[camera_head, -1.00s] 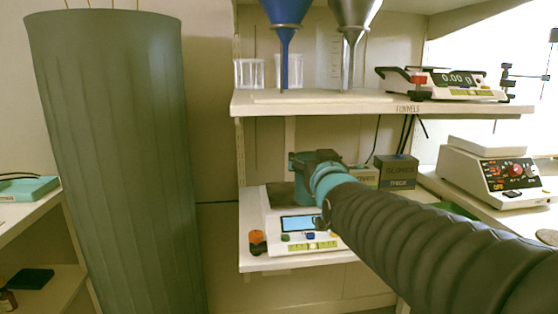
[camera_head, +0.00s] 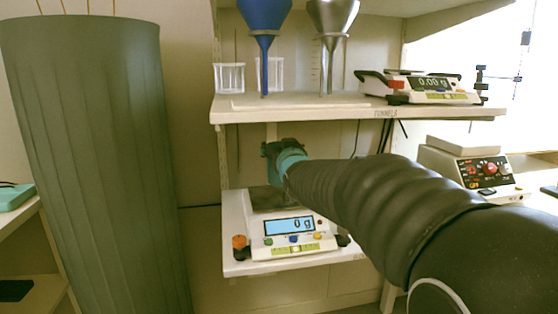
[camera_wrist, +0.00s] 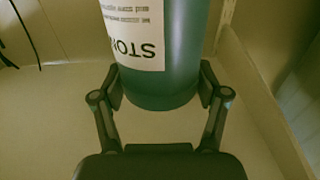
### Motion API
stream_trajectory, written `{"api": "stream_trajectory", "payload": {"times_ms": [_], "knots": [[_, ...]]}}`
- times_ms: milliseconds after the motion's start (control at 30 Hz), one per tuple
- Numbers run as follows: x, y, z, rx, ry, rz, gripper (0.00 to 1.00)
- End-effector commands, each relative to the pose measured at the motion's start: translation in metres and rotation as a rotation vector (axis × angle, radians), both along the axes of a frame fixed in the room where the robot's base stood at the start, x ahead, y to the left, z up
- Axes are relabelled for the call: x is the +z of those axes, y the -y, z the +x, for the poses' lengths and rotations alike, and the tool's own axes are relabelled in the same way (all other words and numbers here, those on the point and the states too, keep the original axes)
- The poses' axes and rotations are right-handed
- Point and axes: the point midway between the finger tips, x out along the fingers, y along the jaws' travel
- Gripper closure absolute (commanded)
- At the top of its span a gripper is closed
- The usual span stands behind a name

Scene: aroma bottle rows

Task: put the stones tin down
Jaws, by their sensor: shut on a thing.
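The stones tin (camera_wrist: 165,85) is a teal cylinder with a white label; the part-visible lettering "STO" reads upside down in the wrist view. My gripper (camera_wrist: 160,88) is shut on it, one finger on each side. In the head view my gripper (camera_head: 283,152) is above the back of the white scale, below the funnel shelf.
The funnel shelf (camera_head: 250,112) is close above my gripper, with a blue funnel (camera_head: 264,45), a metal funnel (camera_head: 331,45) and a second balance (camera_head: 425,88). A hotplate-like device (camera_head: 485,172) stands at right. A tall grey-green column (camera_head: 90,160) stands at left.

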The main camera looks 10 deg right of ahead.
Motion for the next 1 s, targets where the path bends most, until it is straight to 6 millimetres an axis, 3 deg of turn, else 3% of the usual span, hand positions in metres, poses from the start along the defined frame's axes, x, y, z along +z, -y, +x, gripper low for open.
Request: {"api": "stream_trajectory", "payload": {"times_ms": [200,667,700,800,1000], "knots": [[-0.029,0.0,-0.002,0.0,0.0,0.0,0.96],[-0.036,0.0,-0.002,0.0,0.002,0.0,0.96],[-0.037,0.0,-0.002,0.0,-0.003,0.0,0.22],[-0.037,0.0,-0.002,0.0,-0.003,0.0,0.02],[-0.037,0.0,-0.002,0.0,-0.003,0.0,0.02]]}}
